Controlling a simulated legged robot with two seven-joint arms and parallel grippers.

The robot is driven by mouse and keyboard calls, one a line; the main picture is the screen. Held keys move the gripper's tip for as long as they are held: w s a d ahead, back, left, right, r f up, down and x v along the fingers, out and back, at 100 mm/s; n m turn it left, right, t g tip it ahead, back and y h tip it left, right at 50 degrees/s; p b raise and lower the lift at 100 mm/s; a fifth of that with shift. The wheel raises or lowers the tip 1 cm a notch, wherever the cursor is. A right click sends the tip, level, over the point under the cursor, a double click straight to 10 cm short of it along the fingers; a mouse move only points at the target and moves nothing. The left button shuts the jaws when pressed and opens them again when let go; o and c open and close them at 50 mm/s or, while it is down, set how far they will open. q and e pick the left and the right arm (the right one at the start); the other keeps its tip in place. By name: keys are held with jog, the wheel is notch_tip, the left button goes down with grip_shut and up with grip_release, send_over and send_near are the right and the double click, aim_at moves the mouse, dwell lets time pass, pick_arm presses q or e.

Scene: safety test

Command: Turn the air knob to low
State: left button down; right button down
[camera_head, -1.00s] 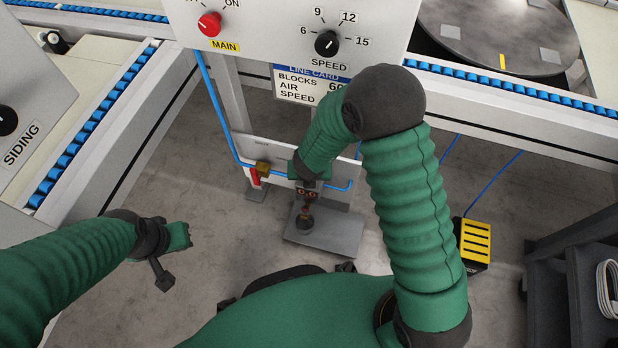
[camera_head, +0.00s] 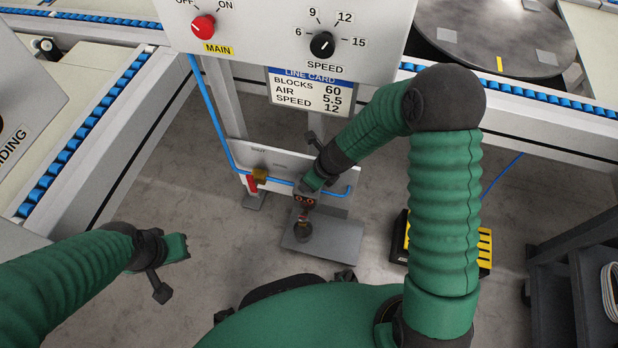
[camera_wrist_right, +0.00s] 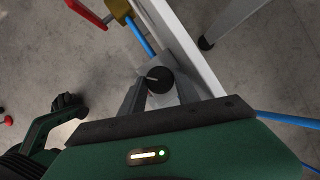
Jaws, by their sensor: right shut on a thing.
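The black air knob (camera_wrist_right: 158,80), with a white pointer line, sits between the fingers of my right gripper (camera_wrist_right: 161,88) in the right wrist view. That gripper is shut on it. In the head view my right gripper (camera_head: 304,199) is low at the small white panel (camera_head: 290,162) under the line; the knob and its scale are hard to make out there. The panel's label is too small to read. The line card (camera_head: 310,92) reads blocks 60, air 5.5, speed 12. My left gripper (camera_head: 184,246) hangs at left, away from everything; its opening is unclear.
The main control panel above has a red MAIN knob (camera_head: 203,27) and a black SPEED knob (camera_head: 322,44). A blue hose (camera_head: 212,115) runs down to a brass fitting (camera_head: 260,175) with a red handle. A yellow pedal (camera_head: 484,252) stands on the floor at right.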

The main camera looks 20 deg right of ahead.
jog(key=shift+w+r+n+g+y+p, duration=0.15)
jog(key=shift+n+g+y+p, duration=0.2)
jog(key=shift+n+p, duration=0.8)
jog(key=shift+n, duration=0.25)
jog(key=shift+d, duration=0.1)
jog(key=c, duration=0.9)
grip_release()
jog(key=shift+b, duration=0.3)
